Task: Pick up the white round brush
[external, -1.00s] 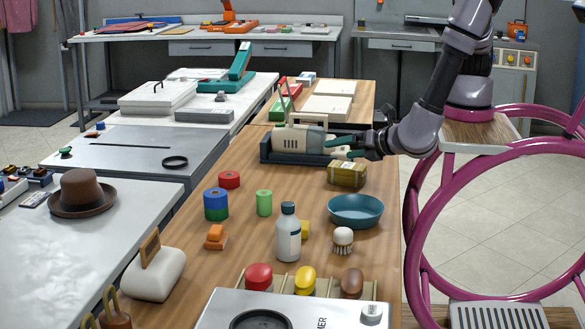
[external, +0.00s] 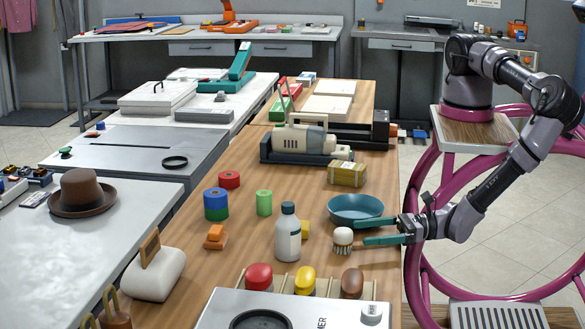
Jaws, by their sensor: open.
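The white round brush (external: 343,236) stands on the wooden table with its bristles down and its white knob up. It is in front of the blue bowl (external: 355,208). My gripper (external: 362,231) has come in from the right, its teal fingers spread wide. One finger lies along the bowl's front side and the other is nearer the camera, with their tips close to the brush's right side. The brush appears at the mouth of the open fingers; I cannot tell if they touch it.
A white bottle (external: 288,236) stands left of the brush, with a yellow item (external: 305,229) behind it. Red, yellow and brown-topped brushes (external: 305,280) sit in a rack in front. A yellow-brown box (external: 347,173) is behind the bowl.

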